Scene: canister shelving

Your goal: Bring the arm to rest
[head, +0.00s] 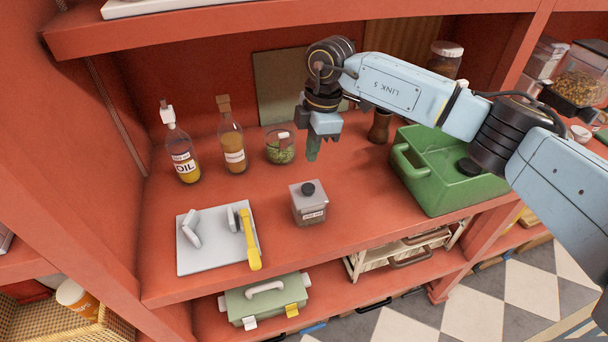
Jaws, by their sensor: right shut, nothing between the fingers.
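My right arm comes in from the right edge across the red shelf. Its gripper (312,150) points down over the middle of the shelf, above and behind a square canister (309,204) with a grey lid and black knob. The gripper is shut and holds nothing. It is apart from the canister, which stands upright on the shelf board. My left gripper does not show. The arm hides part of the shelf's back and the right end of the green crate.
A green crate (433,190) stands on the right under my arm. An oil bottle (181,150), another bottle (231,140) and a glass jar (280,148) stand at the left back. A white board (200,258) with a yellow handle lies at the front left. An upper shelf (230,29) runs above.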

